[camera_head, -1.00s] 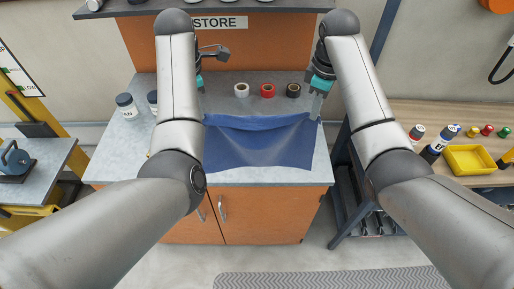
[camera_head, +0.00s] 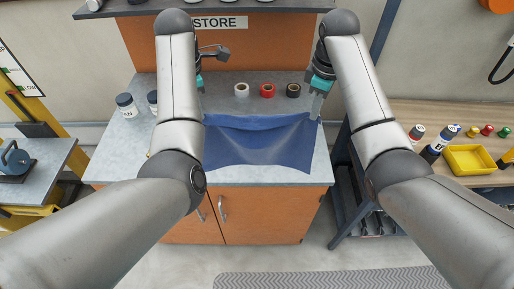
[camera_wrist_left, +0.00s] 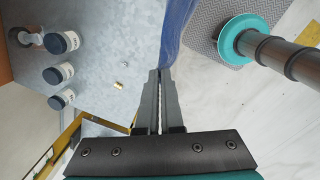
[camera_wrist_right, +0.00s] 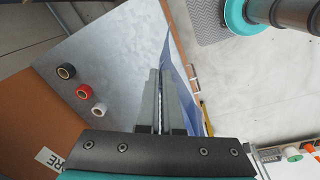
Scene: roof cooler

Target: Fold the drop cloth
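The blue drop cloth (camera_head: 258,140) hangs spread between my two grippers over the front part of the grey worktop, its near edge sagging. My right gripper (camera_head: 317,116) is shut on the cloth's far right corner. In the right wrist view the cloth (camera_wrist_right: 186,72) runs away from the closed fingers (camera_wrist_right: 160,75). My left gripper (camera_wrist_left: 160,76) is shut on the far left corner; in the left wrist view the cloth (camera_wrist_left: 175,35) starts at its fingertips. In the head view my left arm hides those fingertips and the cloth's left edge.
White (camera_head: 242,90), red (camera_head: 267,90) and black (camera_head: 293,90) tape rolls stand behind the cloth on the worktop (camera_head: 228,176). Dark-lidded jars (camera_head: 127,105) stand at the left. A side bench with a yellow bin (camera_head: 468,158) is at the right.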

